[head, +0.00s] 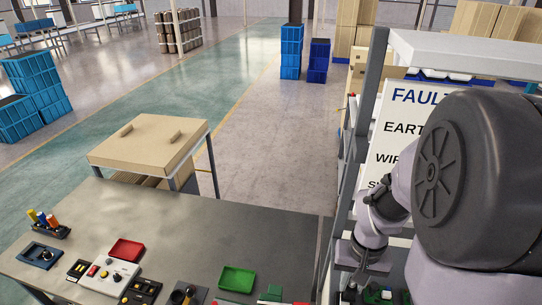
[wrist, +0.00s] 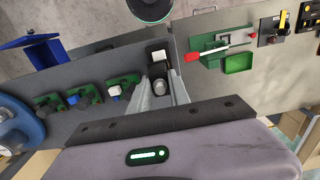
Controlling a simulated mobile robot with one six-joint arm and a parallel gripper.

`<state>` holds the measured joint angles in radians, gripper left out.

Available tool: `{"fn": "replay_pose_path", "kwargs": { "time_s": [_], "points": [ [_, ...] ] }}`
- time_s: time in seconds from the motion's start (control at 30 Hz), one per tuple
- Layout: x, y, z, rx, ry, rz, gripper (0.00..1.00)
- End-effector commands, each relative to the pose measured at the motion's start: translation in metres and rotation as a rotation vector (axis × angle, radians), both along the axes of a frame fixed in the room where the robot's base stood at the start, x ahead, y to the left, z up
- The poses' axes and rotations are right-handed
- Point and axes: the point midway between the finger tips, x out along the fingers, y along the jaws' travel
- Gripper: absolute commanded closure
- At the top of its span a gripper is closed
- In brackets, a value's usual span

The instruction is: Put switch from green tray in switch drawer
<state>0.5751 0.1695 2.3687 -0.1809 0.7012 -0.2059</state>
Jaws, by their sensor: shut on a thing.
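My gripper (wrist: 159,80) is shut on a small dark switch (wrist: 159,87) with a round grey knob, seen between the two fingers in the wrist view. The fingers hide part of it, and I cannot tell whether it touches the surface below. The green tray (head: 238,279) lies on the grey table at the front and looks empty; it also shows in the wrist view (wrist: 239,63), to the right of my gripper. In the head view my arm covers the right side and the fingertips are not clear. I cannot identify the switch drawer in either view.
Several small parts on green bases (wrist: 84,96) line the dark surface left of my gripper. An open blue bin (wrist: 40,48) lies beyond them. A lettered board (head: 400,125) stands behind my arm. A red tray (head: 127,249) is on the table.

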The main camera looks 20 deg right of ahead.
Motion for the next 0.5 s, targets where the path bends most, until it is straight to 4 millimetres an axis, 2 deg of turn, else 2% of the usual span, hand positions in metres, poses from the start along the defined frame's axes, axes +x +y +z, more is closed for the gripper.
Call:
{"fn": "replay_pose_path", "kwargs": {
  "time_s": [0.1,0.33,0.4,0.5],
  "points": [
    [0.021,-0.017,-0.003,0.000,0.000,0.000,1.00],
    [0.045,-0.038,-0.006,0.000,0.000,0.001,1.00],
    [0.043,-0.036,-0.024,0.003,0.004,0.000,1.00],
    [0.043,-0.036,-0.039,0.001,0.002,0.002,1.00]
  ]
}}
